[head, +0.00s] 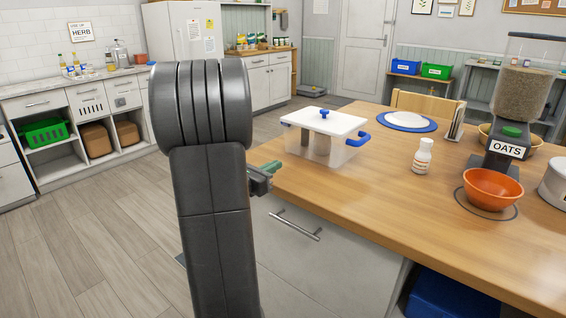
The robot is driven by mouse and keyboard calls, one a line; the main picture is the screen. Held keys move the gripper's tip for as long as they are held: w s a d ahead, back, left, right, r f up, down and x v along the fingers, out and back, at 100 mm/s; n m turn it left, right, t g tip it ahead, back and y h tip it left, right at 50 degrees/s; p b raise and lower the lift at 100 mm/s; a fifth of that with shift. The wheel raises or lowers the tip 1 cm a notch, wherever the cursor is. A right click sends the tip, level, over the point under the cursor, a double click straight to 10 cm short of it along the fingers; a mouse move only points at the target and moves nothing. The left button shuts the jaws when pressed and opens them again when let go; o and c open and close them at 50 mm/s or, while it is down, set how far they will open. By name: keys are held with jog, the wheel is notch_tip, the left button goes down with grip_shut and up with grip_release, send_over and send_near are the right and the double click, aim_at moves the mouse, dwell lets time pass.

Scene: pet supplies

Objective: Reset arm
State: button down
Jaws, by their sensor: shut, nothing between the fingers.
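My arm rises in the left middle of the head view, beside the near left edge of the wooden counter (400,215). My gripper (272,167) shows just right of the arm, at the counter's left corner. Its greenish fingertips are close together and shut, with nothing between them. Part of the gripper is hidden behind the arm. The gripper is apart from the things standing on the counter.
A lidded clear box (340,150) with blue handles is the nearest thing right of my gripper. A white bottle (422,157), an orange bowl (490,187) and an oats dispenser (520,95) stand further right. Open floor (95,240) lies left.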

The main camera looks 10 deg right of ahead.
jog(key=shift+s+a, duration=0.25)
jog(key=shift+a, duration=0.1)
jog(key=shift+d, duration=0.1)
